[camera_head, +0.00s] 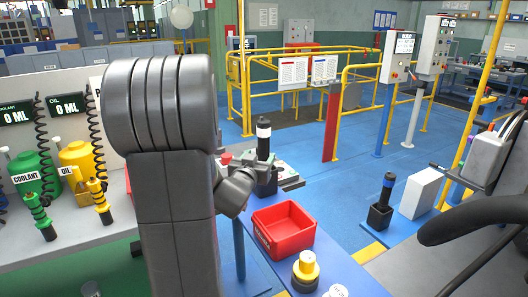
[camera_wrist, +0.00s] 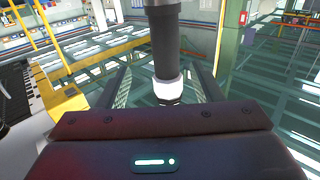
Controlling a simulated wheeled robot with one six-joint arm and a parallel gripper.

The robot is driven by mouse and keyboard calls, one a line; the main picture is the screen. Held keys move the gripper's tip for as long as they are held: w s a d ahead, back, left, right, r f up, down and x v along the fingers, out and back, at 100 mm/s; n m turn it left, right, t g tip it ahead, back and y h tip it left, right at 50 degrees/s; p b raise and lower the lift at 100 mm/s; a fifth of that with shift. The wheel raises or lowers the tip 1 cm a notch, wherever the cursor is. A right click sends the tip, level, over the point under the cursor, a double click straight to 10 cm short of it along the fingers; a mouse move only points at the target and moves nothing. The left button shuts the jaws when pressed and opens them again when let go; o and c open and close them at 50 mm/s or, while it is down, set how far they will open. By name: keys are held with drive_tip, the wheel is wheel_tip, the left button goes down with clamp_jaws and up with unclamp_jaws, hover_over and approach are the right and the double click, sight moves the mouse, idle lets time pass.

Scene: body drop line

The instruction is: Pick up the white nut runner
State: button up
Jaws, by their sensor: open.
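The white nut runner (camera_head: 264,139), a dark upright tool with a white band, stands at the bench corner behind my arm. Its lower end is partly hidden by my gripper (camera_head: 254,170). In the wrist view the nut runner (camera_wrist: 166,45) rises through the middle, its white band low, near the gripper's body. My gripper's fingers (camera_wrist: 163,78) are apart, one on each side of the tool. I see no clear contact between the fingers and the tool.
A red bin (camera_head: 284,229) and a yellow-and-black knob-like part (camera_head: 305,270) are to the right of my arm. A blue-banded tool (camera_head: 386,188) stands in a black holder beside a white box (camera_head: 420,193). Coolant (camera_head: 29,172) and oil (camera_head: 78,160) containers stand left. Blue floor beyond is open.

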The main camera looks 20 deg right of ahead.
sight(262, 147)
drive_tip(key=x, duration=0.3)
drive_tip(key=shift+w+a, duration=0.1)
drive_tip(key=shift+a, duration=0.15)
drive_tip(key=shift+p+x, duration=0.95)
drive_tip(key=shift+x, duration=1.65)
drive_tip(key=shift+r, duration=0.1)
drive_tip(key=shift+c, duration=0.2)
drive_tip(key=shift+r, duration=0.1)
clamp_jaws()
wheel_tip(262, 147, up, 18)
drive_tip(key=p, duration=0.4)
